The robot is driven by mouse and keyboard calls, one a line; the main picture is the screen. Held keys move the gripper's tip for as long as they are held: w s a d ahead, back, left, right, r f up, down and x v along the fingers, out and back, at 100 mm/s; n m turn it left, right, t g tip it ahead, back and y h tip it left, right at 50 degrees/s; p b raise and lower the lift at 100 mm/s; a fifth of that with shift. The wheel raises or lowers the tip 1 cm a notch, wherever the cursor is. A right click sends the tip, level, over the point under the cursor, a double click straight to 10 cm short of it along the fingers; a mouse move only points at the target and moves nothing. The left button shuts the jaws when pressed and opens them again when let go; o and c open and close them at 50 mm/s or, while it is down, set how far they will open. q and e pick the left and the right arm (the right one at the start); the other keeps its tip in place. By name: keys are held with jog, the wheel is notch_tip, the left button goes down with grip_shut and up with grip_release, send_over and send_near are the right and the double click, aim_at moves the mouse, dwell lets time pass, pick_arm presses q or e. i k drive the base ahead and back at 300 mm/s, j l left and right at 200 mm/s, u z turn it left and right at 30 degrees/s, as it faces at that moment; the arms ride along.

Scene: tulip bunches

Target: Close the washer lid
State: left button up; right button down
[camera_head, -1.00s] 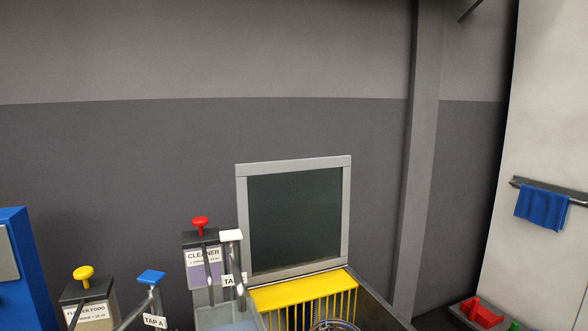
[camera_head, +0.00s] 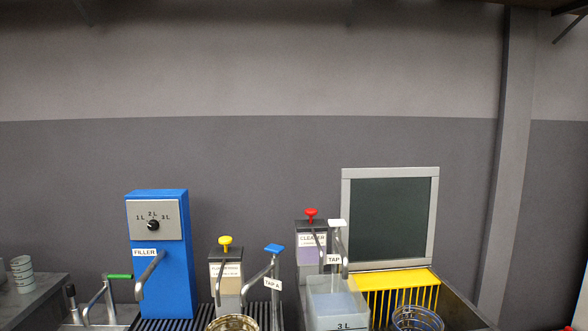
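The washer lid (camera_head: 393,217) is a dark panel in a grey frame. It stands upright against the wall at the right, behind the yellow rack (camera_head: 396,283), so it is open. The washer's body below the rack is mostly cut off by the bottom edge of the view. A round metal wire-like basket (camera_head: 417,318) sits in front of the rack. Neither of my grippers shows in the head view.
A clear 3 L container (camera_head: 338,304) stands left of the rack under a tap. The cleaner dispenser (camera_head: 310,250), yellow-topped dispenser (camera_head: 226,270), blue-handled tap (camera_head: 273,249) and blue filler (camera_head: 160,255) line the counter. Stacked cups (camera_head: 22,273) stand far left.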

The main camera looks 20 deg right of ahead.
aim_at(434, 172)
jog(key=u, duration=0.45)
jog(key=l+u, duration=0.15)
jog(key=u, duration=0.75)
jog(key=l+u, duration=0.1)
jog(key=u, duration=0.8)
jog(key=k+l+u, duration=0.1)
jog(key=k+l, duration=0.8)
jog(key=l, duration=0.2)
jog(key=k+l+u, duration=0.1)
jog(key=k+l, duration=0.85)
jog(key=l, duration=0.1)
